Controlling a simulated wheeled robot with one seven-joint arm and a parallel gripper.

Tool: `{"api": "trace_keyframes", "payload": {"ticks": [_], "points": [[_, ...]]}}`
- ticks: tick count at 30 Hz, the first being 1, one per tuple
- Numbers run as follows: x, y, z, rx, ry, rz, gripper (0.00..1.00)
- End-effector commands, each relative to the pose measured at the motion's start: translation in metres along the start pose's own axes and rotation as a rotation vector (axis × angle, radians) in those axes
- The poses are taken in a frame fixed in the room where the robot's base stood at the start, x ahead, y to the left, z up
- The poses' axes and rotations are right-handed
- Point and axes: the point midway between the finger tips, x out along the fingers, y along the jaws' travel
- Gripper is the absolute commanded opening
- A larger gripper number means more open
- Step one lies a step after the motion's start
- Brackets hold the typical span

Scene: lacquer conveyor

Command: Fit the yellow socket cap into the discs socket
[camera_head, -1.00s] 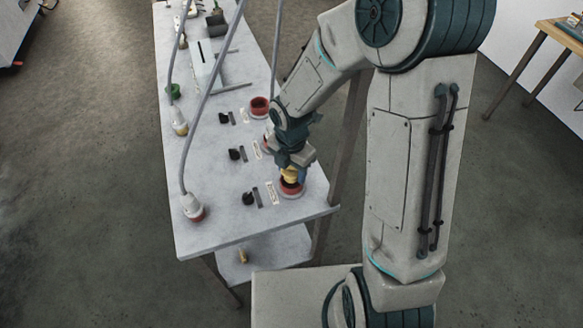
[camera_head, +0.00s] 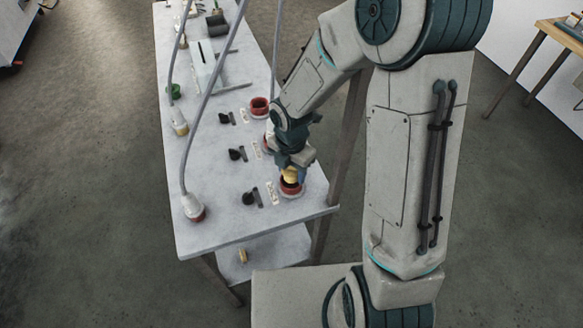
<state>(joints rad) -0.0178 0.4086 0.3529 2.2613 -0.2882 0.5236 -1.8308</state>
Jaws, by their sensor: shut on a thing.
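My gripper (camera_head: 291,167) is shut on the yellow socket cap (camera_head: 290,176), pointing down at the table's near right part. The cap is at the mouth of the nearest red-rimmed socket (camera_head: 292,193), towards the socket's far side. The dark opening shows in front of the cap. I cannot tell whether the cap touches the rim or is tilted. The socket labels are too small to read, so I cannot tell which is the discs socket.
Another red socket (camera_head: 259,106) stands farther back, and one between is mostly hidden by my arm. Black knobs (camera_head: 248,197) stand left of the sockets. Grey cables run to plugs (camera_head: 193,207) along the left edge of the grey table (camera_head: 215,235).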

Motion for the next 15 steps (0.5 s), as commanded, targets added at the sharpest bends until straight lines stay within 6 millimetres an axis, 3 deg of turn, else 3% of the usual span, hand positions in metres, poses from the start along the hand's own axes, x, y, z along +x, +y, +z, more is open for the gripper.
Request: {"api": "trace_keyframes", "payload": {"ticks": [15], "points": [[0.0095, 0.0001, -0.0001, 0.001, 0.0, 0.0, 0.27]]}}
